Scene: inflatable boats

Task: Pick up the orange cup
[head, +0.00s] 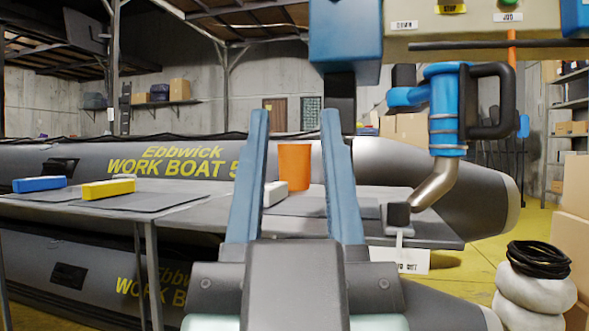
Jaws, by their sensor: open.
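The orange cup (294,166) stands upright on the grey table, seen in the head view between my gripper's two fingers. It looks like a plain tapered cup, wider at the top. My gripper (294,115) is open, its two long blue-grey fingers spread apart, one on each side of the cup in the picture. The cup appears to lie beyond the fingers, and I see no contact. A small white block (274,193) is just left of the cup, partly hidden by the left finger.
The table (190,210) also carries a yellow block (108,189) and a blue block (39,184) at left. A blue tool with a black handle (447,110) hangs at right. Grey inflatable boats (60,160) stand behind. White rolls topped by black coil (538,260) stand at lower right.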

